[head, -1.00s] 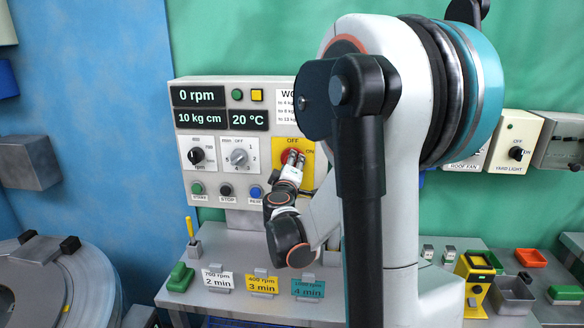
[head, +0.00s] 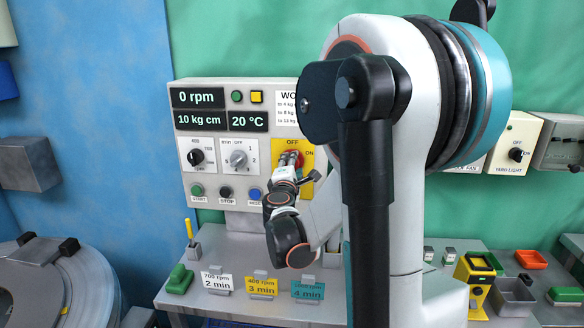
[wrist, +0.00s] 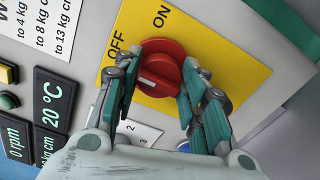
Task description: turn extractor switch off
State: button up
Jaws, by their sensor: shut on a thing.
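The extractor switch is a red rotary knob (wrist: 162,62) on a yellow plate (wrist: 205,62) marked OFF and ON. In the head view the yellow plate (head: 306,187) is at the right of the grey control panel, with OFF above the knob and ON to its right. My gripper (wrist: 160,82) has its two fingers on either side of the knob's grip bar and is shut on it. A pale line shows on the bar, but I cannot tell exactly which label it points to. In the head view my gripper (head: 289,161) partly hides the knob.
The panel's display (head: 199,97) reads 0 rpm. Two smaller dials (head: 238,158) and several push buttons lie left of the switch. Signs (head: 262,287) stand on the grey bench below. A light switch box (head: 516,145) is on the wall at right.

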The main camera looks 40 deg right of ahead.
dwell(0.3)
jog(key=o, duration=1.1)
jog(key=v, duration=1.2)
